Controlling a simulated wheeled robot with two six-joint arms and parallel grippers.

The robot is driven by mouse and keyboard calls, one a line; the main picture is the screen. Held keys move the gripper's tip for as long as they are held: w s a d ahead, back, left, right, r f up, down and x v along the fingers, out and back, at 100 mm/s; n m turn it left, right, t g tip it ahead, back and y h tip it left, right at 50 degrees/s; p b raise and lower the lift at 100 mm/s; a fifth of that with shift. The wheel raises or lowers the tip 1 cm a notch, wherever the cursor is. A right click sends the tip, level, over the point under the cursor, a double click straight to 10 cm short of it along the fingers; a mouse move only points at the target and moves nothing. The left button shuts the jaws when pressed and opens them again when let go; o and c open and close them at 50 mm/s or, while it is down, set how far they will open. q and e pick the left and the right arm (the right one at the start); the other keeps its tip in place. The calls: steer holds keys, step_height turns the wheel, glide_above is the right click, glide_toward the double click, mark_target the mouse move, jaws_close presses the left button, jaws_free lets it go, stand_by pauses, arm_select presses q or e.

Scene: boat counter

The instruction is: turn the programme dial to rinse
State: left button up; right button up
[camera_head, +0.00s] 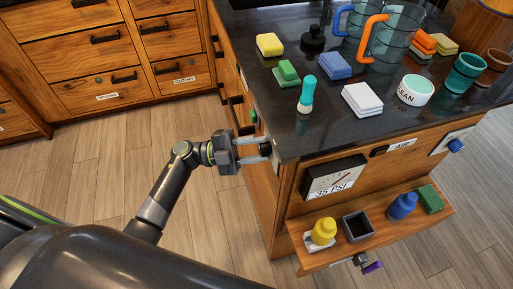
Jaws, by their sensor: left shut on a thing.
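My left gripper (266,151) reaches the left side face of the counter, near its front corner. Its two fingers are shut on a small dark knob (264,149) that sticks out from that face; it looks like the programme dial. The fingers and the steep angle hide most of the knob, and I cannot read any marks or pointer around it. A small green spot (254,117) shows on the same face just above the gripper. My right gripper is not in view.
The dark countertop (300,140) holds sponges, cloths, a brush, cups and a clear jug (385,40). Floor left of the counter is free.

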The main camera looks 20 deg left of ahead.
arm_select(q)
steer(key=o, duration=1)
steer(key=b+v, duration=0.4)
steer(key=v, duration=1.3)
steer(key=shift+a, duration=0.2)
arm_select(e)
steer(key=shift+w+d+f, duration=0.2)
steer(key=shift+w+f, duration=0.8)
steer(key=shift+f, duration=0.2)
arm_select(q)
steer(key=shift+s, duration=0.15)
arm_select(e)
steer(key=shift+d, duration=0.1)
arm_select(q)
steer(key=shift+f, duration=0.1)
